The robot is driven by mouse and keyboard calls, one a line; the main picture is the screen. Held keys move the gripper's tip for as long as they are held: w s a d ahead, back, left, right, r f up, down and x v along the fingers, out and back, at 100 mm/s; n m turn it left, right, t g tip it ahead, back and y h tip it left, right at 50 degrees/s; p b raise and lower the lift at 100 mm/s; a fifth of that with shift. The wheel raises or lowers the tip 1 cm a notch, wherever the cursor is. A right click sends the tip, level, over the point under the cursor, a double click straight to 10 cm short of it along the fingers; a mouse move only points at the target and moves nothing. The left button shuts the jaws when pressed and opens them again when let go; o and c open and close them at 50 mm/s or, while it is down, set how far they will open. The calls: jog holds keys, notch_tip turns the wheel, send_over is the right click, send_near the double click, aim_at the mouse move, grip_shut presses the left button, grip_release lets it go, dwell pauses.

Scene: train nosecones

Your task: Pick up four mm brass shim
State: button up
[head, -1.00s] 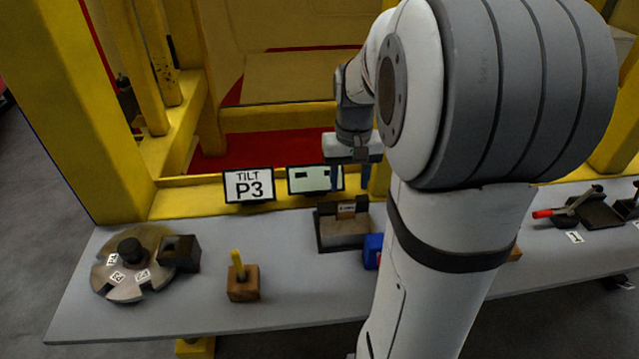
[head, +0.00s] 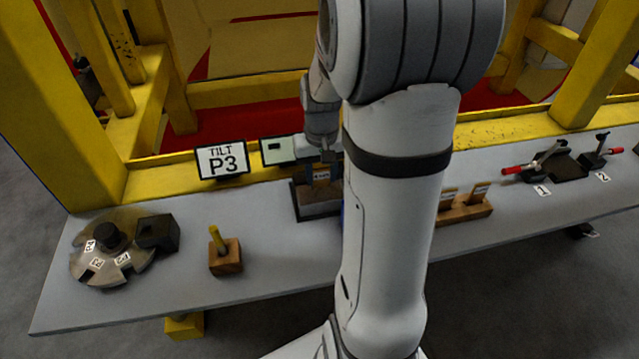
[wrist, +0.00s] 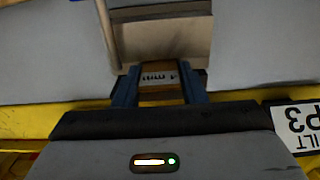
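The four mm brass shim (wrist: 159,75) shows in the wrist view as a small brown piece with a "4 mm" label, upside down there. It stands at a grey, dark-edged holder (wrist: 163,40). My gripper (wrist: 159,92) has its two blue fingers on either side of the labelled piece, with no clear gap, and appears shut on it. In the head view the labelled piece (head: 321,174) shows at the holder (head: 318,203), below my gripper (head: 323,158). The fingertips are hidden there.
A "TILT P3" sign (head: 222,160) and a screen (head: 279,150) stand behind the table (head: 280,250). A slotted disc (head: 90,265), black block (head: 158,232) and wooden block with yellow peg (head: 225,257) are left. Labelled wooden blocks (head: 463,209) and red-handled clamps (head: 540,165) are right.

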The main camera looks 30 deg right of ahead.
jog(key=c, duration=0.6)
jog(key=shift+o, duration=0.2)
